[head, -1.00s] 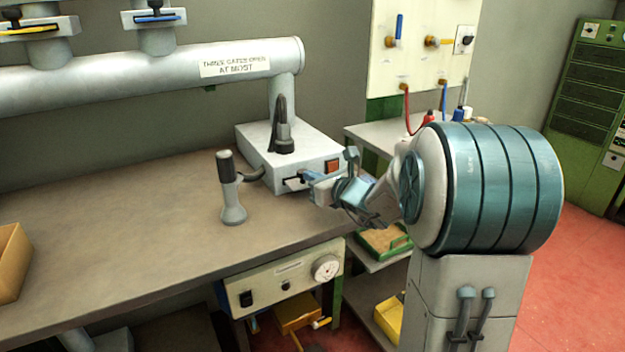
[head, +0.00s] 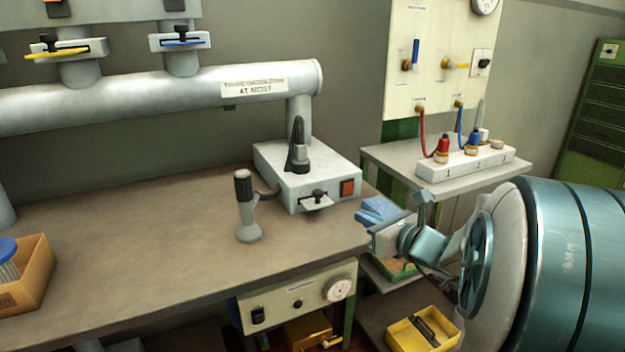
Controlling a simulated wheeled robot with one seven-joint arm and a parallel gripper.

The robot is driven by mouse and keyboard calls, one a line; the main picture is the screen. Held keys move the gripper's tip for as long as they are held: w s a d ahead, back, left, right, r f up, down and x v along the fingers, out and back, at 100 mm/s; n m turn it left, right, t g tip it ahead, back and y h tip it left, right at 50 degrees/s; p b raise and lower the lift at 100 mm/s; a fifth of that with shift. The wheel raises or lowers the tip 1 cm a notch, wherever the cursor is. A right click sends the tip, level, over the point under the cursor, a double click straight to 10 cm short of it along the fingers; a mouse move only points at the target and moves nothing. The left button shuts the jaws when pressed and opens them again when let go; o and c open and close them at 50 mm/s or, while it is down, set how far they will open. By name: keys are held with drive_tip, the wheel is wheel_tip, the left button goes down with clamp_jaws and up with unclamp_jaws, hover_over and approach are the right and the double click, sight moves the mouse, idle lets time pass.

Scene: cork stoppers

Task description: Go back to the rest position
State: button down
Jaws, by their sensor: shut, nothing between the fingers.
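My gripper (head: 378,212) shows in the head view just off the right edge of the workbench (head: 160,235). Its blue fingers are together with nothing held, and they point left towards the white box (head: 325,180). The box stands at the bench's back right corner with an orange switch and a small dark-knobbed slide on its front. My gripper is apart from the box. My arm reaches in from the right and hides part of the lower shelves.
A dark-handled tool (head: 247,205) stands upright on the bench. A side shelf (head: 385,157) holds a white block (head: 465,165) with red and blue stoppers. A yellow bin (head: 423,330) sits low. A cardboard box (head: 30,280) is at the left. The bench middle is clear.

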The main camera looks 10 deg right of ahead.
drive_tip(key=s+a+r+n+g+y+p, duration=0.25)
drive_tip(key=s+a+n+g+p, duration=0.75)
drive_tip(key=a+n, duration=0.5)
drive_tip(key=s+d+r+n+g+h+p, duration=0.1)
drive_tip(key=s+d+r+n+h+p, duration=0.2)
drive_tip(key=n, duration=0.5)
drive_tip(key=s+d+r+n+g+h+p, duration=0.1)
drive_tip(key=s+d+r+n+h+p, duration=0.2)
drive_tip(key=s+n+h, duration=0.3)
drive_tip(key=shift+s+d+n+p, duration=0.15)
drive_tip(key=shift+s+n+p, duration=0.6)
drive_tip(key=shift+n, duration=0.35)
drive_tip(key=shift+r, duration=0.1)
